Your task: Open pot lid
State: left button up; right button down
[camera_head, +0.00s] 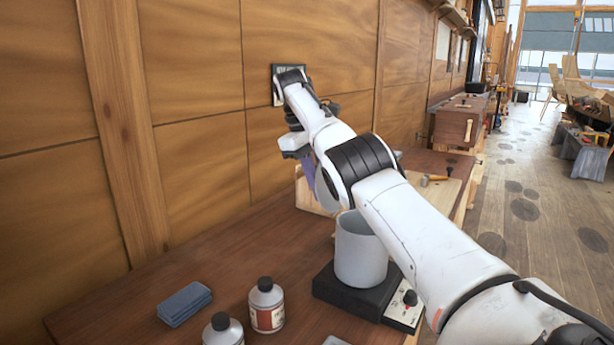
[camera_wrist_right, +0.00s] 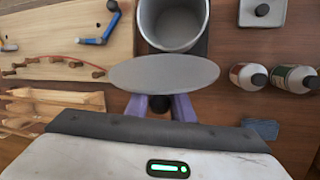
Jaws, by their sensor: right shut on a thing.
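The grey pot (camera_head: 361,262) stands upright on a black hot plate (camera_head: 345,297) on the wooden bench, and its top is uncovered. In the right wrist view I look into the open pot (camera_wrist_right: 173,24), which looks empty. My right gripper (camera_head: 308,170) is mostly hidden by my arm in the head view. In the wrist view its purple fingers (camera_wrist_right: 160,106) are shut on the dark knob of the grey lid (camera_wrist_right: 165,74). The lid is held clear of the pot, off to its far left in the head view, where it shows tilted (camera_head: 328,194). My left gripper is not in view.
Two white bottles (camera_head: 266,310) (camera_head: 223,332) and a folded blue cloth (camera_head: 185,304) are on the bench, left of the hot plate. A light wooden board with tools (camera_wrist_right: 70,40) lies on the pot's other side. A wooden wall (camera_head: 200,130) rises behind.

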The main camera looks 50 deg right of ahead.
jog(key=shift+f, duration=0.1)
dwell(0.5)
jog(key=c, duration=1.5)
grip_release()
jog(key=shift+c, duration=0.2)
